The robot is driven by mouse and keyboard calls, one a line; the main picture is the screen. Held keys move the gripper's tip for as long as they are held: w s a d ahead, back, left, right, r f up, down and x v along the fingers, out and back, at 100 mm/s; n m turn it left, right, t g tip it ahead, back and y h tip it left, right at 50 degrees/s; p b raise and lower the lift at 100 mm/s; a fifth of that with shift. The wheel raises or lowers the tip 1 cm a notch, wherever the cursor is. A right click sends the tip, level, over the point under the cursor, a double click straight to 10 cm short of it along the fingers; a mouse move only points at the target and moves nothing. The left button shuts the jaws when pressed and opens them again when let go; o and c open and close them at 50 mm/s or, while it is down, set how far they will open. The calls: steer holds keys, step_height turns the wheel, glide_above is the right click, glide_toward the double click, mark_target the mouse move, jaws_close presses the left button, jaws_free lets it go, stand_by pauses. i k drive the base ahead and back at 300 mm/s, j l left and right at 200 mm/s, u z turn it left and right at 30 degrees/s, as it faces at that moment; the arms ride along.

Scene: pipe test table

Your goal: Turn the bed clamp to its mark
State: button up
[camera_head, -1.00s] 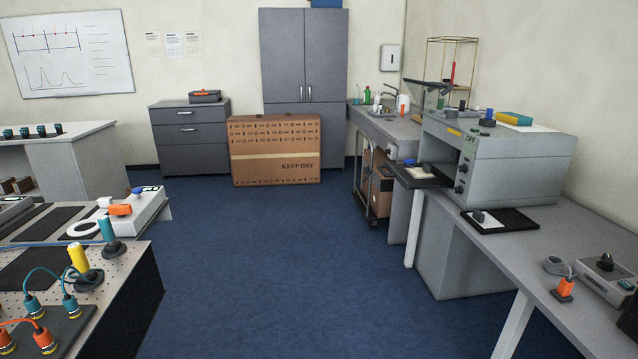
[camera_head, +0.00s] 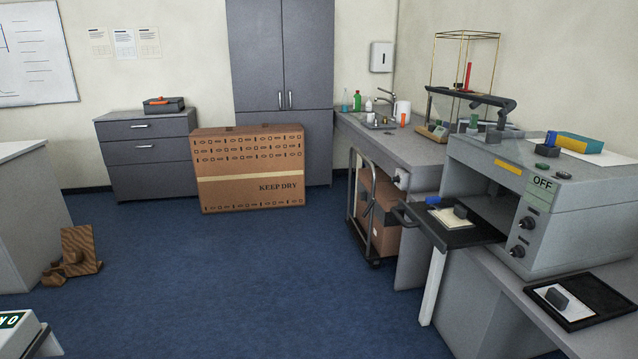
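I cannot pick out a part that is clearly the bed clamp. A grey machine (camera_head: 580,205) with an OFF label (camera_head: 541,183) stands on the right bench. Dark knobs (camera_head: 526,222) sit on its front. A dark tray (camera_head: 470,236) sticks out of its open front, holding a white sheet, a small blue piece (camera_head: 433,200) and a dark block (camera_head: 460,211). My gripper is not in view.
Blue floor (camera_head: 240,265) is clear ahead. A KEEP DRY carton (camera_head: 250,190) stands before the grey cabinet. A cart (camera_head: 375,220) is under the sink counter. Brown pieces (camera_head: 80,250) lie on the floor at left. A black tray (camera_head: 605,295) lies on the right bench.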

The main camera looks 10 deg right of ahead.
mark_target(432, 201)
steer(key=i+z, duration=0.1)
steer(key=i, duration=0.35)
steer(key=i+j+z, duration=0.15)
steer(key=i, duration=0.35)
steer(key=i+j+z, duration=0.1)
steer(key=i, duration=0.35)
steer(key=i+j+z, duration=0.1)
steer(key=i, duration=0.35)
